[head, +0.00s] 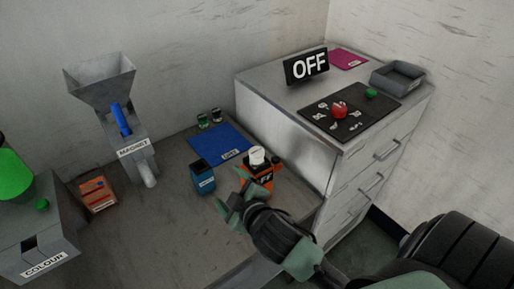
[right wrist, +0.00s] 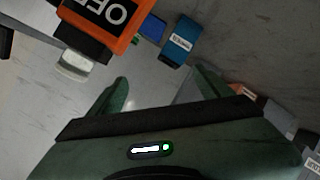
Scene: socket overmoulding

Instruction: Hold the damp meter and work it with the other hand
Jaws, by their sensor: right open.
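An orange and black device (head: 257,178) with a white cap on top and a label ending in "FF" stands upright on the grey table; I take it for the damp meter. In the right wrist view the device (right wrist: 98,22) shows "OF" on a black panel, partly cut off by the picture's edge. My right gripper (head: 236,194) is open, just in front of and to the left of the device in the head view. Its fingers (right wrist: 160,92) have nothing between them. Whether a finger touches the device I cannot tell. My left gripper is not in view.
A blue box (head: 203,178) stands close left of the device. A blue mat (head: 220,146) lies behind. A hopper labelled MAGNET (head: 131,140) and an orange-brown box (head: 98,194) stand left. A drawer cabinet (head: 300,130) bounds the right. The table front is clear.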

